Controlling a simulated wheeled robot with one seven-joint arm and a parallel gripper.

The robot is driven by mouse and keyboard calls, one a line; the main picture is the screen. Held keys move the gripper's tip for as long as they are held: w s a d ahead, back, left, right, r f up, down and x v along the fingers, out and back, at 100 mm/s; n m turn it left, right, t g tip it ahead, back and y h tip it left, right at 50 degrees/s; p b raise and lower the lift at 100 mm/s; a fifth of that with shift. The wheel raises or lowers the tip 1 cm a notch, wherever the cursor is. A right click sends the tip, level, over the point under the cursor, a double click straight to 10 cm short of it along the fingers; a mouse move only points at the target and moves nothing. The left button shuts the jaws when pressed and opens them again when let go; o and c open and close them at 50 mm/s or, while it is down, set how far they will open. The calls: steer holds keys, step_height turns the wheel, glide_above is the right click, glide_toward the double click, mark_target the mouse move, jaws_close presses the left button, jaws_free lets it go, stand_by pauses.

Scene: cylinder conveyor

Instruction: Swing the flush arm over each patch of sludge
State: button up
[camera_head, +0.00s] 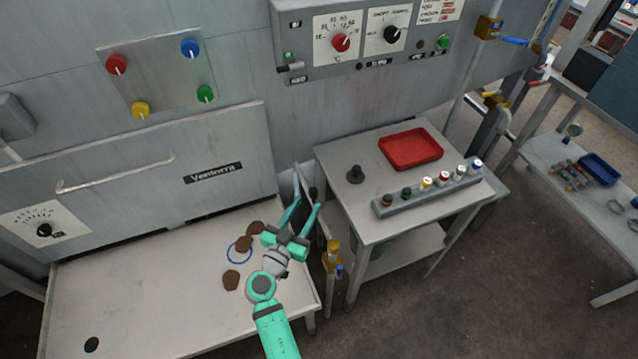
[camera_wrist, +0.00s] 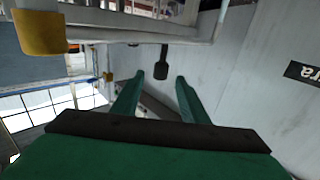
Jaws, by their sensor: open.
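Several brown sludge patches lie on the pale tabletop (camera_head: 150,300): one upper patch (camera_head: 256,228), one by the blue ring (camera_head: 244,244) and one lower (camera_head: 231,280). A slim bar with a black grip (camera_head: 313,193), perhaps the flush arm, stands at the table's right edge. The black grip (camera_wrist: 161,66) also shows in the wrist view, ahead of and between my fingertips. My gripper (camera_head: 307,202) is open and empty, fingers pointing at the grip; contact cannot be told. Part of the bar is hidden behind my fingers.
A blue ring (camera_head: 231,255) lies among the patches, and a dark hole (camera_head: 92,344) is at the table's lower left. A side table (camera_head: 345,210) with a red tray (camera_head: 411,149) and a knob strip (camera_head: 430,190) stands right. A brass-fitted pipe (camera_head: 333,262) stands between the tables.

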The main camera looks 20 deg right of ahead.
steer(key=x, duration=1)
steer(key=shift+w, duration=0.25)
jaws_close()
